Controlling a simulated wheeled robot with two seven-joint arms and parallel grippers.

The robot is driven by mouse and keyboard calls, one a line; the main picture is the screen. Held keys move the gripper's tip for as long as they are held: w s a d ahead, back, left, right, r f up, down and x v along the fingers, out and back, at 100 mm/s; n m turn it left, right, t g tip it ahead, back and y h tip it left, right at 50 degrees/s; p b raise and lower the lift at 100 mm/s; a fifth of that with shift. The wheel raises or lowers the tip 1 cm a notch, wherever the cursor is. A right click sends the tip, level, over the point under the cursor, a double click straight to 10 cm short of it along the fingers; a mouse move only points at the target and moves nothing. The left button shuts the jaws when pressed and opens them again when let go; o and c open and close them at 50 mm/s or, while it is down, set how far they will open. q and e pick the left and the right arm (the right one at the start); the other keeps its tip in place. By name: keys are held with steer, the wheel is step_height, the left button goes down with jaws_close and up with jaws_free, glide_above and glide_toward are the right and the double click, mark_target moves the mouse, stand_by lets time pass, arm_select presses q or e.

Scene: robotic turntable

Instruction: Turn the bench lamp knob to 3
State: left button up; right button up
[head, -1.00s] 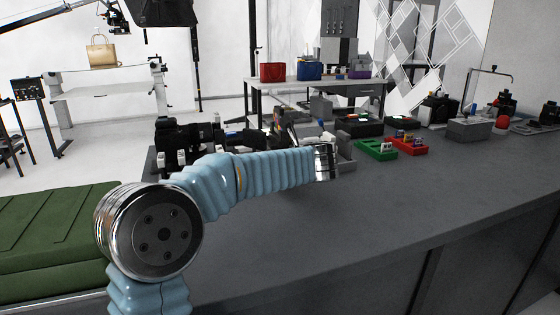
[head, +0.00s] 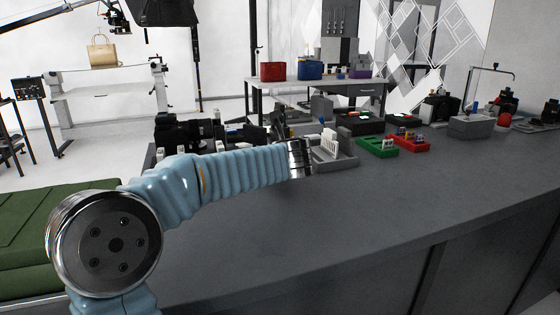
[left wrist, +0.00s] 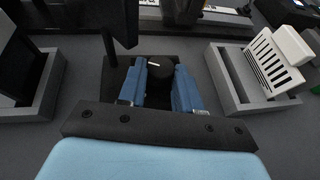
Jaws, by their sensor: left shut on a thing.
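The bench lamp knob (left wrist: 161,68) is a black round knob with a short white pointer mark, in the middle of the left wrist view. It stands on a dark base. No numbers of a scale can be read. My left gripper (left wrist: 159,84) has its two blue fingers on either side of the knob and is shut on it. In the head view my own left forearm hides the knob and the fingers. My right gripper is in neither view.
A grey tray with a white slotted rack (left wrist: 275,62) stands close right of the gripper, and another grey tray (left wrist: 38,95) close left. Red (head: 413,145) and green (head: 377,150) trays stand further right. The front of the dark bench (head: 330,220) is clear.

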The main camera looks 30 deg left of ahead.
arm_select(q)
steer(key=m+h, duration=0.1)
steer(key=m+t+h+p, duration=0.1)
steer(key=m+h, duration=0.1)
steer(key=shift+s+a+r+t, duration=0.15)
steer(key=shift+s+a+t, duration=0.1)
steer(key=shift+a+t, duration=0.15)
steer(key=shift+m+t+h+p, duration=0.3)
steer(key=shift+m+h, duration=0.6)
steer(key=shift+h, duration=0.2)
steer(key=o, duration=1)
steer(key=shift+o, duration=0.2)
steer(key=v, duration=1.3)
steer(key=shift+s, duration=0.4)
steer(key=shift+a, duration=0.1)
